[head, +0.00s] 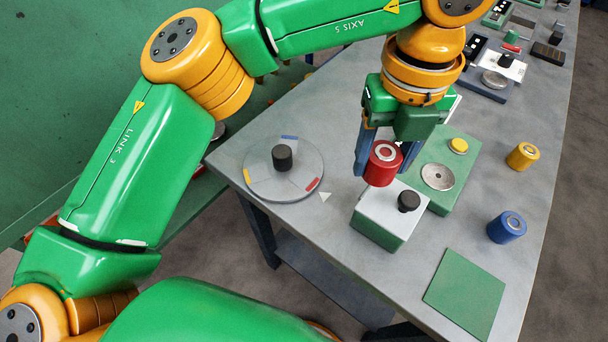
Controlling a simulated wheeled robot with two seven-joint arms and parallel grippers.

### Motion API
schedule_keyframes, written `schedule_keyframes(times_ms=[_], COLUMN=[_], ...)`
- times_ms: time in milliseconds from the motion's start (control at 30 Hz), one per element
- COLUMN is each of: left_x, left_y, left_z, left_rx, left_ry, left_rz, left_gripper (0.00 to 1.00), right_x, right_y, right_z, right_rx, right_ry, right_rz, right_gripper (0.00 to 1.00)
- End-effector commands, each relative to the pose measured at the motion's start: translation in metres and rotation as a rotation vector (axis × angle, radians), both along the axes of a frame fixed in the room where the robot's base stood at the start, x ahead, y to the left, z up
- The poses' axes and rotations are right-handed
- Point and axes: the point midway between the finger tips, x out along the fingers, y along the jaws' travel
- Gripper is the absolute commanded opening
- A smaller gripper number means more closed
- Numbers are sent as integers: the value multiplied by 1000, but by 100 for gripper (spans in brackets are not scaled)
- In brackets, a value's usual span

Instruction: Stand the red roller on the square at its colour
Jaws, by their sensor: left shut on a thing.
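The red roller (383,165) is held between the blue fingers of my left gripper (384,160), which is shut on it. It is above or just behind a white-topped green block with a black knob (409,201); I cannot tell whether they touch. A flat green square (465,292) lies bare near the table's front right. A grey round dial (262,187) with a black knob (283,157) carries blue, red and yellow marks. Its red mark (312,184) is nearest a white triangle (325,197) on the table. My right gripper is not in view.
A yellow roller (522,156) and a blue roller (507,227) stand at the table's right. Behind the held roller is a green box (459,171) with a yellow button (458,146) and a metal disc (437,177). More devices stand at the far end.

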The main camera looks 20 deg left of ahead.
Motion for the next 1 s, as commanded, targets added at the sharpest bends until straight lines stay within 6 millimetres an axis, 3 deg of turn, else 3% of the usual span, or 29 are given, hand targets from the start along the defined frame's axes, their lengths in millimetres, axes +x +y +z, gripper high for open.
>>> schedule_keyframes(times_ms=[100,200,467,600,800,900,1000], left_x=[-2,1,26,34,40,40,41], left_y=[-8,-1,80,104,126,124,124], left_z=[2,-1,-34,-69,-97,-115,-126], left_rx=[2,4,6,6,6,7,5], left_ry=[1,2,5,5,5,6,2], left_rz=[176,241,253,247,246,242,243], left_gripper=[0,0,0,0,0,0,0], right_x=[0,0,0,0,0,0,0], right_y=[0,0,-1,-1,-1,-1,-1], right_z=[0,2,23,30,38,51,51], right_rx=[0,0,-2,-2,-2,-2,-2], right_ry=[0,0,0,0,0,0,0], right_rz=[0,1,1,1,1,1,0], right_gripper=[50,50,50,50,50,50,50])
